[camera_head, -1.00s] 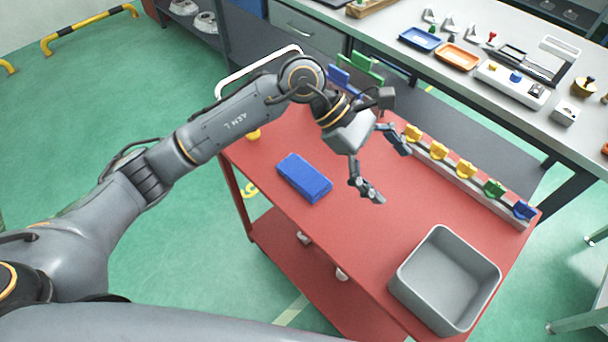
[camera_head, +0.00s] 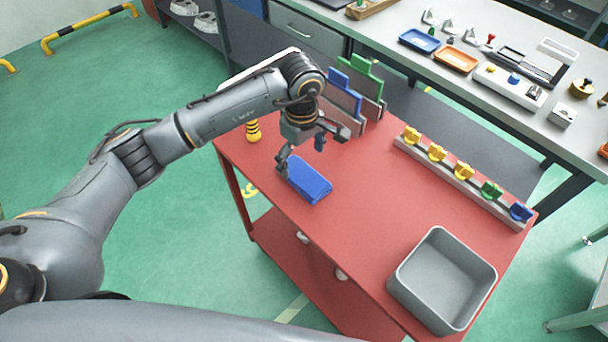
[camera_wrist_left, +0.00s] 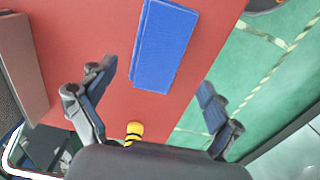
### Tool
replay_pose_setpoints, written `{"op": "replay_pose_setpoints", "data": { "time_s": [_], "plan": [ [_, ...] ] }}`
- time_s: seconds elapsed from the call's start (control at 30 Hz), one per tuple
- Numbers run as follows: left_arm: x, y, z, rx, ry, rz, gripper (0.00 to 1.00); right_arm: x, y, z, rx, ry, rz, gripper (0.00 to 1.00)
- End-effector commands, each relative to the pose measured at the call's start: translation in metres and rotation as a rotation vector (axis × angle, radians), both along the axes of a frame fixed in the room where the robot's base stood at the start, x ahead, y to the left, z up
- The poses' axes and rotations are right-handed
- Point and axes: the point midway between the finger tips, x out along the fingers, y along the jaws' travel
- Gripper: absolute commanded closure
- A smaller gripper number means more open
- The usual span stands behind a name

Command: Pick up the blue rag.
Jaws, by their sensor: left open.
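The blue rag (camera_head: 311,182) lies flat, as a folded rectangle, on the red cart top (camera_head: 370,215) near its front left edge. In the left wrist view the rag (camera_wrist_left: 165,45) lies ahead of and between the two spread fingers, with bare red surface around it. My left gripper (camera_head: 301,157) is open and empty, at the rag's far left end in the head view. One finger partly covers that end. In the left wrist view the gripper (camera_wrist_left: 155,92) shows both fingers apart. I cannot tell its exact height above the rag. My right gripper is not in view.
A grey bin (camera_head: 445,280) stands at the cart's right end. A rail with several coloured clips (camera_head: 463,175) runs along the far edge. Blue and green handled panels (camera_head: 350,95) stand behind the gripper. A yellow-black striped post (camera_head: 253,131) stands at the left corner. The cart's middle is clear.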

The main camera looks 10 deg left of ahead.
Motion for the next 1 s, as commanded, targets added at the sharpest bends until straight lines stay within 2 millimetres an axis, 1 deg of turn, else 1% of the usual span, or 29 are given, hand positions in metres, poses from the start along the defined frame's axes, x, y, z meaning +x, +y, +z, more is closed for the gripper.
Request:
{"op": "replay_pose_setpoints", "data": {
  "time_s": [0.13, 0.27, 0.33, 0.4, 0.5, 0.67, 0.7, 0.77, 0.8, 0.87, 0.9, 0.93, 0.97, 1.0],
  "plan": [
    [0.000, -0.001, -0.011, -0.001, 0.004, 0.000, 0.09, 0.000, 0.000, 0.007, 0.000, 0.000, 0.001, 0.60],
    [0.000, -0.001, -0.031, -0.001, 0.006, 0.000, 0.09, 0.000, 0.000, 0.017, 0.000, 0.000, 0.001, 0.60],
    [0.001, -0.001, -0.042, -0.002, 0.005, 0.001, 0.09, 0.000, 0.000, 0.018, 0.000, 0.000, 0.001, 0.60],
    [0.001, -0.001, -0.049, -0.002, 0.002, 0.000, 0.09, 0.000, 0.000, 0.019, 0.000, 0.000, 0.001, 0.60],
    [0.002, -0.001, -0.054, -0.002, 0.001, -0.001, 0.09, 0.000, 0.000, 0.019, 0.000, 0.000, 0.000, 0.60],
    [0.002, 0.000, -0.054, -0.001, 0.000, -0.001, 0.09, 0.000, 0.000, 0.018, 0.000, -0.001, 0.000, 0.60],
    [0.002, 0.000, -0.054, -0.001, 0.000, -0.001, 0.11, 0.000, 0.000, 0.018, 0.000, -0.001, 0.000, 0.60],
    [0.002, 0.000, -0.054, -0.001, 0.000, -0.001, 0.24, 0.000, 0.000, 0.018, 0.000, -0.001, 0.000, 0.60],
    [0.002, 0.000, -0.054, -0.001, 0.000, -0.001, 0.32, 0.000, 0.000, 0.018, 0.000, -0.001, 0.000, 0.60],
    [0.002, 0.000, -0.054, -0.002, 0.000, -0.001, 0.44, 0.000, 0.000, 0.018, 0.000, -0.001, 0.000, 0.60],
    [0.002, 0.000, -0.054, -0.002, 0.000, -0.001, 0.52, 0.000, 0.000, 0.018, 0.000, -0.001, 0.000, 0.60],
    [0.002, 0.000, -0.054, -0.001, 0.000, 0.000, 0.58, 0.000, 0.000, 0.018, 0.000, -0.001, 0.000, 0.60],
    [0.002, 0.000, -0.054, -0.001, 0.000, 0.000, 0.63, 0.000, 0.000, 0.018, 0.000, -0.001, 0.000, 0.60],
    [0.002, 0.000, -0.054, -0.001, 0.000, 0.000, 0.63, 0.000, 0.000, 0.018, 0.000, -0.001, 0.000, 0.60]
  ]
}}
